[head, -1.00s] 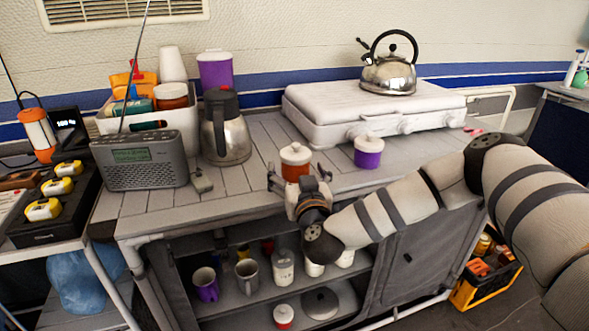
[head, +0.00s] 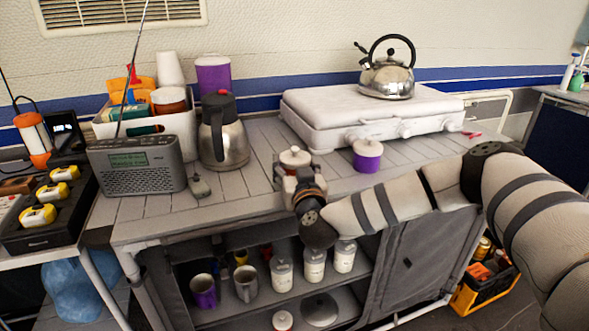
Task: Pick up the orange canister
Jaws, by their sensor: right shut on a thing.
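The orange canister (head: 295,158) is at the front part of the countertop in the head view. Its white lid with a knob shows; its orange body is almost all hidden behind my right gripper. My right gripper (head: 295,171) reaches it from the front, with its fingers on either side, and is shut on it. I cannot tell whether the canister's base touches the countertop. My left gripper is not in view.
A purple canister (head: 367,155) with a white lid stands close to the right. Behind is a white stove (head: 330,112) with a steel kettle (head: 387,77). A steel jug (head: 224,143) and grey radio (head: 136,166) stand left. Cups and jars fill the shelf (head: 262,300) below.

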